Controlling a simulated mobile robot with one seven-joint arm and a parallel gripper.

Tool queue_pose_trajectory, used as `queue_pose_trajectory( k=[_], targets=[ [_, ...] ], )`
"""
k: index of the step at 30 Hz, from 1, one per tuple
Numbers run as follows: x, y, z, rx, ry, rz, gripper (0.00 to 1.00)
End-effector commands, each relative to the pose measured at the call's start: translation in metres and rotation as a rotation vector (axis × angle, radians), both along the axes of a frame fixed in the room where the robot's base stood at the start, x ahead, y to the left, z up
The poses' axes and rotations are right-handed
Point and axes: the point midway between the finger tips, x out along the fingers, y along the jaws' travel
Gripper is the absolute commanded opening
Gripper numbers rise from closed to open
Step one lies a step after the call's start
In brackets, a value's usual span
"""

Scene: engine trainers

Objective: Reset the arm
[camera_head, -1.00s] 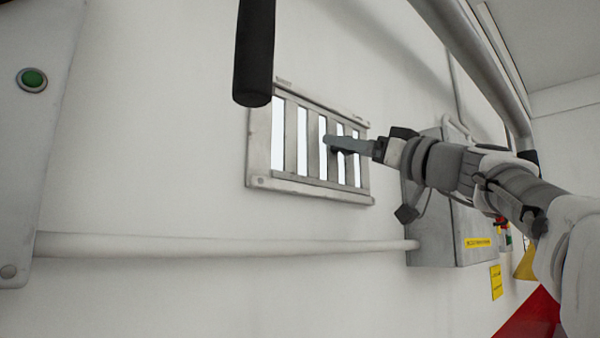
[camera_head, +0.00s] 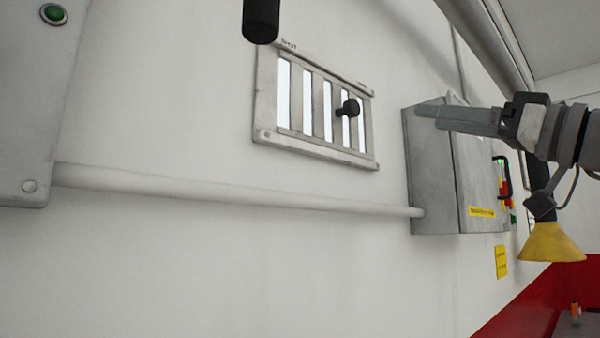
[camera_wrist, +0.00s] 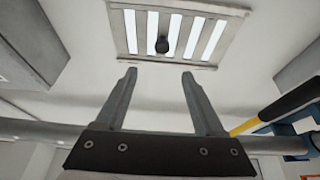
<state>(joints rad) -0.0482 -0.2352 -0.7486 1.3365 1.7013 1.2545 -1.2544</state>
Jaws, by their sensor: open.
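My gripper (camera_head: 428,112) is at the right of the head view, with its fingers pointing left in front of the grey box. In the wrist view my gripper (camera_wrist: 158,80) has its two fingers spread apart with nothing between them. Beyond the fingertips is a slotted metal panel (camera_wrist: 187,62) with a dark round knob (camera_wrist: 162,45) standing out from it. In the head view the panel (camera_head: 266,95) is on the white wall, and the knob (camera_head: 347,108) sits on its right part, clear of the gripper.
A grey box (camera_head: 430,170) with a yellow label is on the wall at right. A pipe (camera_head: 230,199) runs along the wall below the panel. A cabinet (camera_head: 35,120) with a green button (camera_head: 53,14) is at left. A black cylindrical handle (camera_head: 261,20) hangs at the top.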

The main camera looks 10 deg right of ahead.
Motion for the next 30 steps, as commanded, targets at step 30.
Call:
queue_pose_trajectory(
  k=[30],
  targets=[
    [0.026,0.052,-0.149,0.072,0.535,0.067,0.71]
  ],
)
